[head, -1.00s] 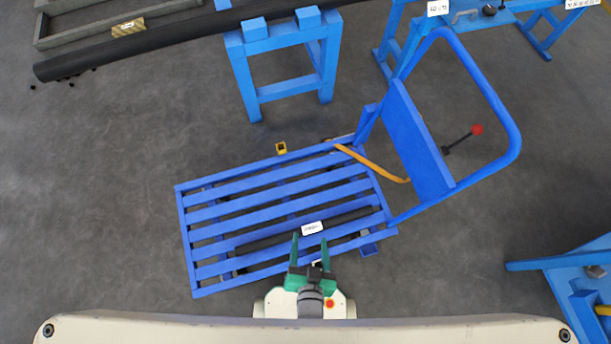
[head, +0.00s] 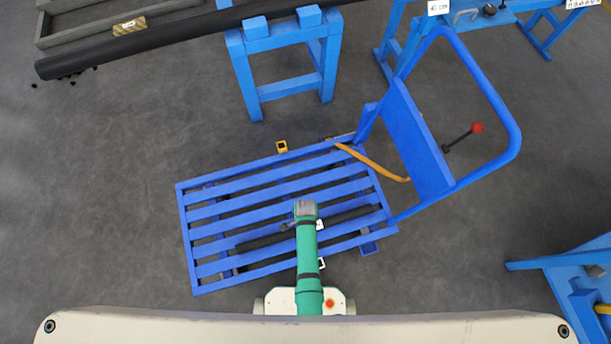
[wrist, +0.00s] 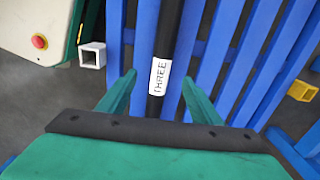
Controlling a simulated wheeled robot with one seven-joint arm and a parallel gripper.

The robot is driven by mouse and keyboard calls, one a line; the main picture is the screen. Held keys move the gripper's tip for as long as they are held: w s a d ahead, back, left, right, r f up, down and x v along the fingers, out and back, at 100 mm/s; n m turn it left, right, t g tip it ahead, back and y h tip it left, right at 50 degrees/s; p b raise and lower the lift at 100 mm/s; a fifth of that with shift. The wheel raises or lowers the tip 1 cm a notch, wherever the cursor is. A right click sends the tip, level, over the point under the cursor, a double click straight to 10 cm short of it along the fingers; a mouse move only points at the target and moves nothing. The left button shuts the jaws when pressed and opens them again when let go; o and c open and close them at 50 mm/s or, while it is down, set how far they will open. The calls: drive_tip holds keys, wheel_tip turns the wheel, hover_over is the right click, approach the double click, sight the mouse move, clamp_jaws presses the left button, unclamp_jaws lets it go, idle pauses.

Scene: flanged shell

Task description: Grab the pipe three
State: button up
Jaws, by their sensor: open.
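Pipe three is a black pipe (head: 262,242) lying along the slats of the blue cart (head: 183,228). In the wrist view the pipe (wrist: 174,28) runs up from a white label reading THREE (wrist: 160,76). My gripper (wrist: 158,82) is open, its two green fingers on either side of the labelled stretch in the picture. I cannot tell how far above the pipe the fingertips are. In the head view my green arm covers part of the pipe and hides the fingers; only an edge of the label shows beside it.
A blue stand (head: 243,75) bears a long dark pipe (head: 130,54) at the back.

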wheel_tip(320, 180, down, 4)
drive_tip(key=shift+w+f, duration=0.1)
drive_tip(key=shift+f, duration=0.1)
drive_tip(key=shift+a+f, duration=0.15)
drive_tip(key=shift+f, duration=0.8)
drive_tip(key=shift+w+d+f, duration=0.1)
drive_tip(key=shift+f, duration=1.05)
drive_tip(key=shift+w+d+f, duration=0.1)
drive_tip(key=shift+f, duration=1)
clamp_jaws()
